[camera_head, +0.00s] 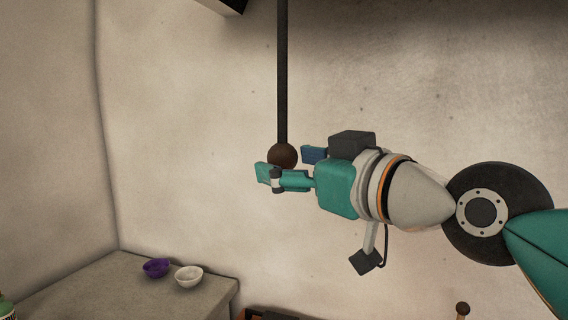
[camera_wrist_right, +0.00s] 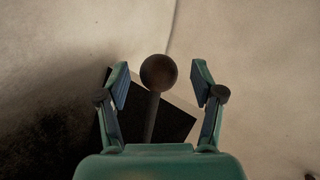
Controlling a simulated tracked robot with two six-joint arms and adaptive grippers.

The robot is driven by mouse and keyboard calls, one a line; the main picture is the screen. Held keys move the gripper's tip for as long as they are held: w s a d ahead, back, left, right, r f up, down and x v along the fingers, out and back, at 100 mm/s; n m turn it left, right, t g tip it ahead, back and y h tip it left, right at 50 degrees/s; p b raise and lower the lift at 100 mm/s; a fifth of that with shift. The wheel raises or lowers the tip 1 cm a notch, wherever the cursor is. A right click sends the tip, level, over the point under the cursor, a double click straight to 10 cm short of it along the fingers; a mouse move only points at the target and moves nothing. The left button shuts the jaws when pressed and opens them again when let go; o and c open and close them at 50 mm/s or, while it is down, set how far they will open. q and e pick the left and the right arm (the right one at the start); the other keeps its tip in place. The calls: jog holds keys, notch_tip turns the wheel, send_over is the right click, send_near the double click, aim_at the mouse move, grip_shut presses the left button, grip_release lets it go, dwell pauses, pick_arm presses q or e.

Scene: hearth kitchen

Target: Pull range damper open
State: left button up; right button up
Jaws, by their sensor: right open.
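The range damper shows as a dark rod (camera_head: 283,75) hanging down the wall, with a round brown knob (camera_head: 282,156) at its lower end. My right gripper (camera_head: 287,164) comes in from the right and is open at the height of the knob. In the right wrist view the knob (camera_wrist_right: 158,72) sits between the two spread fingertips (camera_wrist_right: 160,80), with a gap on both sides. The rod runs from the knob toward a dark block in that view. My left gripper is not in view.
A stone counter (camera_head: 90,285) at the lower left bears a purple bowl (camera_head: 156,268) and a white bowl (camera_head: 188,277). A bottle (camera_head: 7,307) is cut off at the left edge. The wall around the rod is bare.

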jog(key=v, duration=0.9)
jog(key=shift+s+d, duration=0.25)
jog(key=shift+s, duration=0.1)
